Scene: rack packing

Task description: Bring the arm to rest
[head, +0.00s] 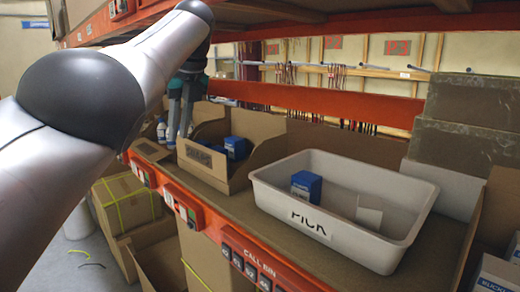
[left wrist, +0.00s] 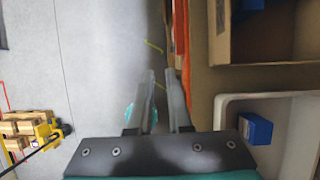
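My left arm comes in from the left in the head view. Its left gripper (head: 178,139) points down in front of the rack shelf, near the left side of the cardboard bin. In the left wrist view the two fingers (left wrist: 160,76) stand apart with nothing between them, over the grey floor beside the orange shelf edge. The fingers are open and empty. My right gripper is in neither view.
A white PICK tote (head: 408,229) holds a blue box (head: 306,186) and a pale item. A cardboard bin (head: 205,165) holds blue boxes (head: 235,147). The orange shelf beam (head: 207,215) runs along the front; cardboard boxes (head: 127,197) stand below. An upper shelf hangs overhead.

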